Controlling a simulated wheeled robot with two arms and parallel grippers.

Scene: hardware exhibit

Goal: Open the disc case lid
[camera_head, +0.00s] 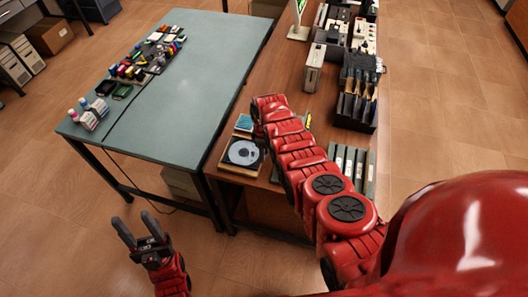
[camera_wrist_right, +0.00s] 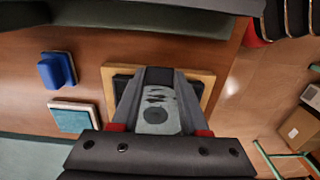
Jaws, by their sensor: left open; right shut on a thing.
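The disc case (camera_head: 256,160) sits in a shallow wooden tray (camera_head: 231,168) at the near left corner of the brown table. A grey disc (camera_head: 243,152) shows in its black interior. In the right wrist view the disc (camera_wrist_right: 156,115) shows between the fingers, with the tray (camera_wrist_right: 207,78) around the case. My right gripper (camera_wrist_right: 158,78) is over the case, shut on what seems to be its lid; the contact is hard to see. In the head view my right arm hides the fingers. My left gripper (camera_head: 134,228) is open and empty, low over the floor.
A teal square item (camera_head: 244,122) and, in the wrist view, a blue block (camera_wrist_right: 57,70) lie beside the tray. Dark racks (camera_head: 356,95) and binders (camera_head: 351,165) stand along the brown table's right side. The grey-green table (camera_head: 185,95) at left has much free top.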

